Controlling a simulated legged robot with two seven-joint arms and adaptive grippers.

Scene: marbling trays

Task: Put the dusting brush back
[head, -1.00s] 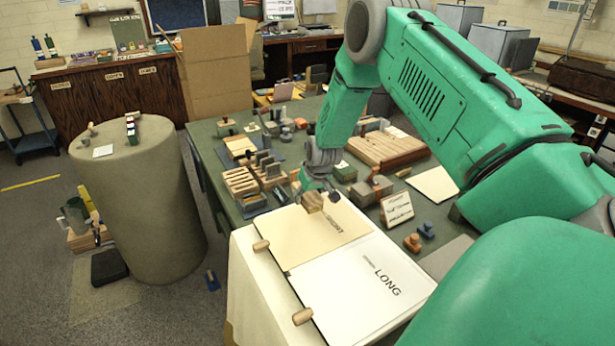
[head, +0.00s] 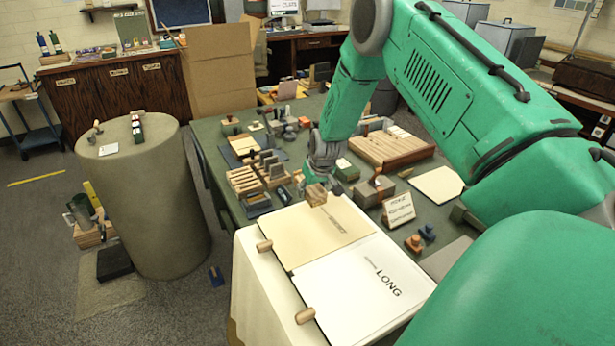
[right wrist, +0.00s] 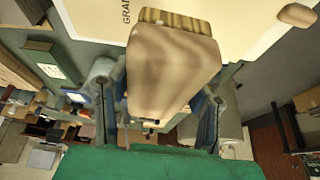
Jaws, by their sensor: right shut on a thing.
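The dusting brush (head: 316,195) is a pale wooden block. In the right wrist view the brush (right wrist: 172,72) shows a broad wooden body with a strip of bristles at its upper end. My right gripper (head: 321,178) is shut on it; in the wrist view its fingers (right wrist: 158,112) stand on either side of the wood. The brush is over the far edge of the cream sheet with the dark label; whether it touches the sheet I cannot tell. My left gripper is not in view.
A white sheet marked LONG (head: 375,285) lies beside the cream sheet (head: 315,238), with wooden pegs (head: 264,246) at the left edge. Slotted wooden racks (head: 243,182), stone-like blocks (head: 372,191) and a standing sign (head: 398,210) crowd the green table behind.

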